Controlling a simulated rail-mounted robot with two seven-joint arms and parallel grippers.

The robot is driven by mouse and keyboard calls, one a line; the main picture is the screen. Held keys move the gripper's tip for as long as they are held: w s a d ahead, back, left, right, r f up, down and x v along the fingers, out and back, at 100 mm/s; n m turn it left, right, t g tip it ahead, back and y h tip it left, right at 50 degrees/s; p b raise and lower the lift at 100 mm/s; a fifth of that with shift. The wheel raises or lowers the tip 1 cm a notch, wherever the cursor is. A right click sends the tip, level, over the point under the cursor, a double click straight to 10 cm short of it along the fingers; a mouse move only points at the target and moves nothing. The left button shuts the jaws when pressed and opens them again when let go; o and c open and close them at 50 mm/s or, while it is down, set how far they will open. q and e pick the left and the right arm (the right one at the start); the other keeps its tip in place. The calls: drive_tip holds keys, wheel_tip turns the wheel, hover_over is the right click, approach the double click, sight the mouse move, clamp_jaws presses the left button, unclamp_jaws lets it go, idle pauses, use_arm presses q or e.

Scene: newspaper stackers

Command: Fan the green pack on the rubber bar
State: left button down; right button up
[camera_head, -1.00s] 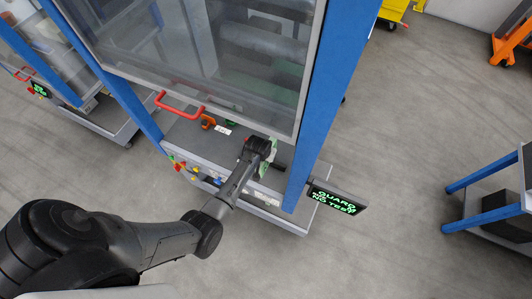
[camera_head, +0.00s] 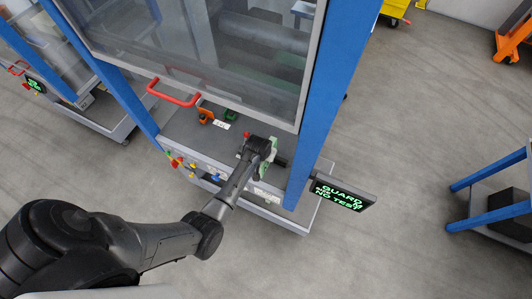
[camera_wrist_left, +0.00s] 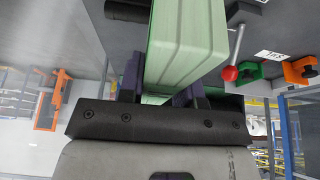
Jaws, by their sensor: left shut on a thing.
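The green pack (camera_wrist_left: 186,40) is a pale green block of layered sheets, large in the left wrist view. My left gripper (camera_wrist_left: 160,84) is shut on its lower end, with one dark finger on each side. In the head view the gripper (camera_head: 262,152) is over the right front of the machine's grey deck, and only a thin green strip of the pack (camera_head: 265,168) shows beside it. A short dark bar (camera_head: 282,161) sticks out just right of the gripper; I cannot tell whether it is the rubber bar or whether the pack touches it. My right gripper is out of view.
A framed clear guard with a red handle (camera_head: 174,93) hangs above the deck (camera_head: 185,130), between blue posts (camera_head: 322,110). Orange (camera_head: 205,115) and green (camera_head: 231,115) blocks sit on the deck. A screen (camera_head: 343,195) reading "GUARD" and "NO TEST" juts out right.

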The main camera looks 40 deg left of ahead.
use_arm(q)
drive_tip(key=shift+f, duration=0.25)
idle(0.5)
drive_tip(key=shift+f+b, duration=0.3)
drive_tip(key=shift+f, duration=0.1)
drive_tip(key=shift+w+a, duration=0.1)
drive_tip(key=shift+w, duration=0.1)
drive_tip(key=shift+w+a+r, duration=0.1)
drive_tip(key=shift+w, duration=0.35)
drive_tip(key=shift+w+a, duration=0.1)
drive_tip(key=shift+w, duration=0.05)
drive_tip(key=shift+w+a+b, duration=0.1)
drive_tip(key=shift+w+b, duration=0.2)
drive_tip(key=shift+w, duration=0.1)
drive_tip(key=shift+w+a+f, duration=0.1)
drive_tip(key=shift+w+f, duration=0.05)
drive_tip(key=shift+f, duration=0.05)
